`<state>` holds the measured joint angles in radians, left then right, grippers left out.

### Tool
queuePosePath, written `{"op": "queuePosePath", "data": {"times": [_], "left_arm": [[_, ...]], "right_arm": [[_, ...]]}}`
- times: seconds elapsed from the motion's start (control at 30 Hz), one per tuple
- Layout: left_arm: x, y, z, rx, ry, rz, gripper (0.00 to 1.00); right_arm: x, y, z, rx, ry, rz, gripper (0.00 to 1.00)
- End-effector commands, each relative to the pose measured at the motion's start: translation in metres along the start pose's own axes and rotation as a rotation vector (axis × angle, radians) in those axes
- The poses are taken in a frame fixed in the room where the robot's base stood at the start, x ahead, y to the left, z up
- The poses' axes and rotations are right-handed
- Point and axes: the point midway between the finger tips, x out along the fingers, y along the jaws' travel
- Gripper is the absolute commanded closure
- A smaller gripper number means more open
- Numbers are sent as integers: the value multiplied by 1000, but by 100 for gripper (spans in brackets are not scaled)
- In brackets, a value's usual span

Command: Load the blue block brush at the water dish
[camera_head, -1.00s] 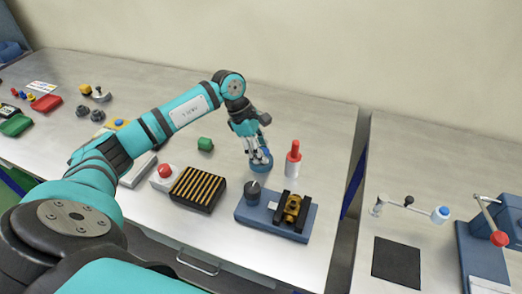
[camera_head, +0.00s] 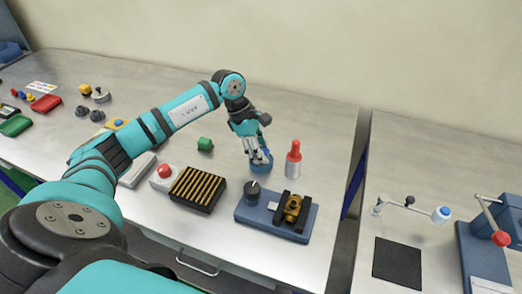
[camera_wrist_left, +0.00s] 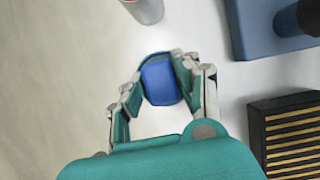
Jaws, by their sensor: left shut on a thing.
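My left gripper (camera_head: 258,152) comes down over a blue round dish (camera_head: 262,165) on the grey table, in the middle of the head view. In the left wrist view its fingers (camera_wrist_left: 160,92) are shut on the blue block brush (camera_wrist_left: 160,82), one finger on each side. The brush's lower end is hidden, so I cannot tell whether it touches the dish or water. In the head view the fingers hide most of the brush. My right gripper is not in view.
A red-topped bottle (camera_head: 293,160) stands close right of the dish. A blue fixture (camera_head: 262,215) with a dark knob and brass part lies in front. A black slotted block (camera_head: 197,188), a red button box (camera_head: 163,178) and a green block (camera_head: 205,144) are to the left.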

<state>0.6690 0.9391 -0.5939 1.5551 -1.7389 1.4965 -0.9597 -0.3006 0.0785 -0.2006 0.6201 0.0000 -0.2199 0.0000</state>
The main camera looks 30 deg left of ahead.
Motion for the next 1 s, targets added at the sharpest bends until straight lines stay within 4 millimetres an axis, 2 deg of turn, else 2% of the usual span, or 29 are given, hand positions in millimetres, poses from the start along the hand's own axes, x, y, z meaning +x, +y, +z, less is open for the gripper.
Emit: {"op": "queuePosePath", "data": {"times": [0.33, 1.0], "left_arm": [[-2, -1, 1, 0, 2, -3, 95], [-53, 0, 22, 0, 1, 0, 95]], "right_arm": [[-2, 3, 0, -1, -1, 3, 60], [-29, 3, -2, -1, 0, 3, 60]]}}
